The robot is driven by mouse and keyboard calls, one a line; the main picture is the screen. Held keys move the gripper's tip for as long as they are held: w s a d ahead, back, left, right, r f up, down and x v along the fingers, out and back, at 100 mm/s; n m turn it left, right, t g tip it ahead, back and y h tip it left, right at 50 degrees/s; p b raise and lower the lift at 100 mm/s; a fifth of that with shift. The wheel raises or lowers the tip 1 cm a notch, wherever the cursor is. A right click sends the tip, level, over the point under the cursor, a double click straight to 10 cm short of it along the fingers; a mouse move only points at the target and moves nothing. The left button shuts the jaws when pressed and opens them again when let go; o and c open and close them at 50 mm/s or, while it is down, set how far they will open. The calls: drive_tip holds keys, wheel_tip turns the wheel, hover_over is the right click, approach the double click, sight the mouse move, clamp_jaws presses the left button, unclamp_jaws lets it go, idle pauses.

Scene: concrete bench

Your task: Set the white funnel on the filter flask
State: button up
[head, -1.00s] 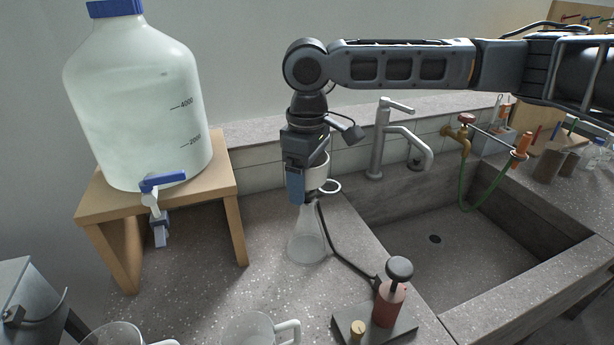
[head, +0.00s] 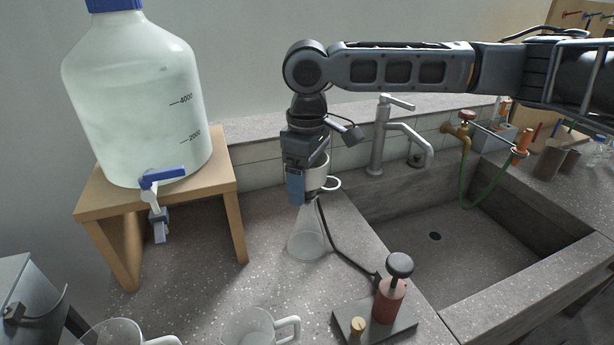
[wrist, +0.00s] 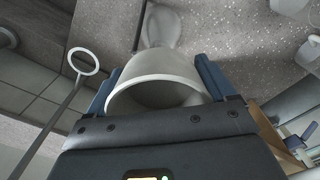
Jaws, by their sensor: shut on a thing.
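The white funnel (head: 316,175) is held upright between the blue fingers of my gripper (head: 305,186). In the wrist view the funnel (wrist: 158,78) opens toward the camera, with my gripper (wrist: 157,92) shut on its sides. The clear conical filter flask (head: 307,238) stands on the bench right below the funnel. Its top meets the funnel's underside in the head view; whether the stem is seated in the neck is hidden by the gripper and funnel. In the wrist view the flask (wrist: 163,25) shows beyond the funnel. A black hose runs from the flask.
A hand pump with a red body (head: 389,300) stands on a dark base at front right. A large carboy (head: 135,110) sits on a wooden stand (head: 238,205) at left. Clear jugs (head: 250,325) stand in front. The sink (head: 460,245) and tap (head: 379,140) lie right.

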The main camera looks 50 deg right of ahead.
drive_tip(key=o, duration=1)
drive_tip(key=shift+c, duration=0.2)
drive_tip(key=shift+r, duration=0.15)
wheel_tip(320, 180, up, 8)
drive_tip(key=shift+f, duration=0.2)
